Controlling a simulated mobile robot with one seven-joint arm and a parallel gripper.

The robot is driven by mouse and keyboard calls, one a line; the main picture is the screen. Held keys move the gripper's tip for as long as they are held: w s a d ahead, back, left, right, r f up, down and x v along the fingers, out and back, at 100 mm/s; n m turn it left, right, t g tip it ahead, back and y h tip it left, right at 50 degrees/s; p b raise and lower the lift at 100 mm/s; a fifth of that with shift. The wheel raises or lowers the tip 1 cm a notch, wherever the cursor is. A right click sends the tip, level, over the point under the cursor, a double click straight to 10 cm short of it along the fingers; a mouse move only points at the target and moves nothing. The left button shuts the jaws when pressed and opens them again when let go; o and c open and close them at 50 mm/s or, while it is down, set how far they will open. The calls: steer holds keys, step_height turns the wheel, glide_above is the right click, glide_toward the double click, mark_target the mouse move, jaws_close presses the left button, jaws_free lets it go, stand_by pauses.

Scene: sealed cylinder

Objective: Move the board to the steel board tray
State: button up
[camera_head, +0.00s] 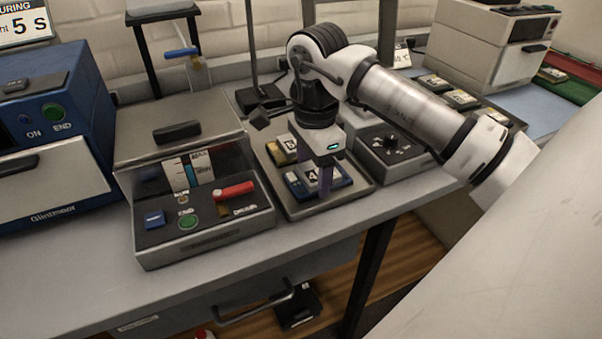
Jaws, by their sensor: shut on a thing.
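My gripper (318,188) points down in the middle of the view, its two fingers at a blue board (340,178) with a white tile marked 4. The gripper is shut on this board; the fingers and wrist cover part of it. The board is over or in a grey, metal-looking tray (333,204). I cannot tell whether it touches the tray floor. Another board (284,150), with a light tile marked 5, lies behind it in the same tray, partly hidden by my arm.
A grey machine with a sloped control panel (205,205) stands just left of the tray. Further right, a dark tray (489,113) holds more boards. A blue machine (60,130) stands far left. The bench front is clear.

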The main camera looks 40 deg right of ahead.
mark_target(315, 172)
steer(key=shift+s, duration=0.1)
steer(key=shift+d, duration=0.1)
steer(key=shift+f, duration=0.2)
steer(key=o, duration=0.7)
steer(key=shift+r, duration=0.1)
steer(key=shift+o, duration=0.2)
step_height(315, 172, up, 12)
steer(key=shift+r, duration=0.15)
